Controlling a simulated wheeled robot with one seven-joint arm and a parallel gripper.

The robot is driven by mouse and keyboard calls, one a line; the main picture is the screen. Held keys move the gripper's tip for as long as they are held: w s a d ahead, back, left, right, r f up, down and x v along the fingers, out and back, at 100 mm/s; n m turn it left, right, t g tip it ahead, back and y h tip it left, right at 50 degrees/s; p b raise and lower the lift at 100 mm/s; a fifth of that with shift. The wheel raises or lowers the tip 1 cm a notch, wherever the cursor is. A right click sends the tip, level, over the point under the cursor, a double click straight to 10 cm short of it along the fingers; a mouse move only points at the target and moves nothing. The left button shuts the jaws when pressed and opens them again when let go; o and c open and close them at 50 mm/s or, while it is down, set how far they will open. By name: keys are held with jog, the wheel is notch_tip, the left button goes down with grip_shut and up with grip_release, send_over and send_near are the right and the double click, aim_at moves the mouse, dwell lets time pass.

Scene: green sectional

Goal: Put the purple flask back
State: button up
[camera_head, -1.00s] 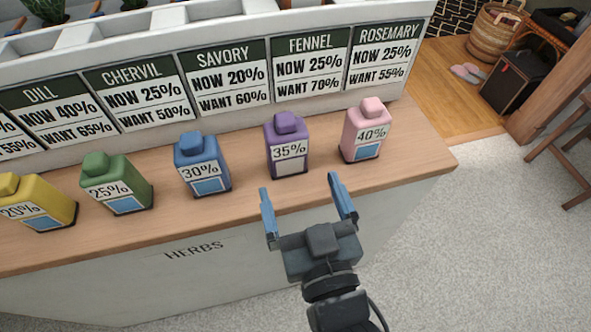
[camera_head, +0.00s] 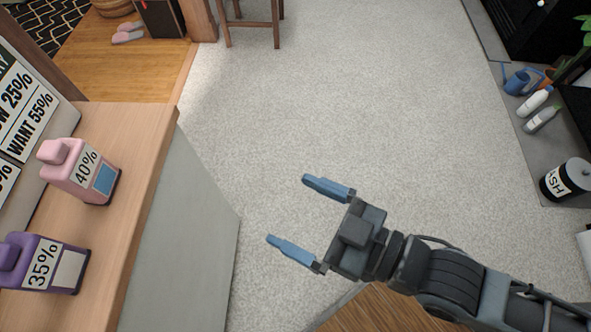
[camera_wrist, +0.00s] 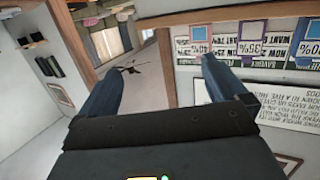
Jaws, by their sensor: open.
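The purple flask (camera_head: 42,264), labelled 35%, stands on the wooden counter (camera_head: 132,190) at the lower left of the head view. Its label window below the number is blank and pale. My gripper (camera_head: 296,216) is open and empty over the grey carpet, to the right of the counter and apart from the flask. In the wrist view, the two fingers (camera_wrist: 164,85) are spread with nothing between them. The purple flask also shows upside down at the upper right of the wrist view (camera_wrist: 251,46).
A pink flask (camera_head: 80,170), labelled 40%, stands beside the purple one near the counter's end. A sign panel (camera_head: 28,100) is behind them. A stool (camera_head: 250,22) stands at the top. White bottles (camera_head: 534,102) and an HSV-like lettered canister (camera_head: 566,180) are at right. Carpet between is clear.

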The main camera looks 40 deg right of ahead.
jog(key=s+d+r+m+h, duration=0.2)
jog(key=s+d+h, duration=0.1)
jog(key=s+d, duration=0.2)
jog(key=s+d+r+m+h, duration=0.3)
jog(key=s+d, duration=0.1)
jog(key=s, duration=0.4)
jog(key=shift+s+d+h, duration=0.3)
jog(key=shift+s+d, duration=0.05)
jog(key=shift+d, duration=0.05)
